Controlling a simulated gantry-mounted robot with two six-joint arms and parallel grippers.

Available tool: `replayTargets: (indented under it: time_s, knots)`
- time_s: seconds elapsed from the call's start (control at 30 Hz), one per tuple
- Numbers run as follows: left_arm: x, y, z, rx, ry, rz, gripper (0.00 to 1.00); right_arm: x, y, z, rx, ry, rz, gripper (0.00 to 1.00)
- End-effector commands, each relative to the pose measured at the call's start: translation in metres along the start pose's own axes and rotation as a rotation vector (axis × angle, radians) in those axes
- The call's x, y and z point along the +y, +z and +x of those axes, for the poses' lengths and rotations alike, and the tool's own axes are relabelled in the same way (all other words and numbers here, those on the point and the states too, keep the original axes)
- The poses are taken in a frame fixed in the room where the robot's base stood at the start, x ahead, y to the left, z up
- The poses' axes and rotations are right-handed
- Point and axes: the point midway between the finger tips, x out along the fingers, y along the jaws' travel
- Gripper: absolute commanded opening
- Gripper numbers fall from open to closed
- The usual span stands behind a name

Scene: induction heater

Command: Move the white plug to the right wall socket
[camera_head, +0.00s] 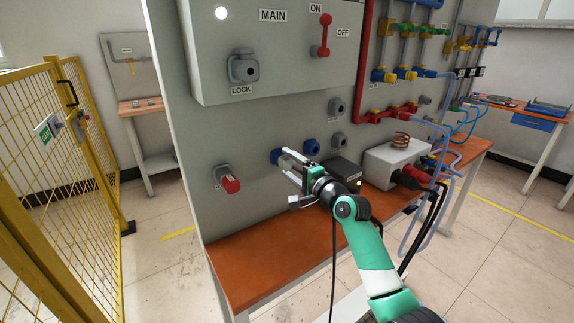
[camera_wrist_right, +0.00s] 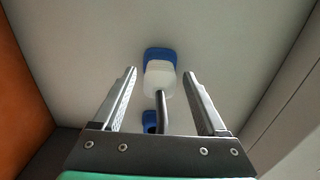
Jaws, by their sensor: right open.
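The white plug (camera_wrist_right: 159,77) sits in a blue wall socket (camera_wrist_right: 160,54) in the right wrist view, with a dark cable running from it. My right gripper (camera_wrist_right: 160,74) is open, one finger on each side of the plug, with visible gaps. In the head view my right gripper (camera_head: 285,157) is at the left blue socket (camera_head: 276,157), and the plug is hard to make out there. The right blue socket (camera_head: 311,146) appears free; a second blue socket (camera_wrist_right: 150,121) shows behind the plug's cable in the wrist view. My left gripper is not in view.
A dark box (camera_head: 342,172) stands on the orange table (camera_head: 265,258) below the sockets. A white box with a copper coil (camera_head: 395,160) stands further right.

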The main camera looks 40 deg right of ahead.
Motion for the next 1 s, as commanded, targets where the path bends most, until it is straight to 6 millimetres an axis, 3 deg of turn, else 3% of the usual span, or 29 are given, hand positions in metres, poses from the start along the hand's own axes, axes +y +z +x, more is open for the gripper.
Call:
replayTargets:
  time_s: [1.0]
  knots:
    - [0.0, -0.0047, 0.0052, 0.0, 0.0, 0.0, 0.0, 0.0008, -0.0001, -0.0002, 0.0, 0.001, 0.0, 0.75]
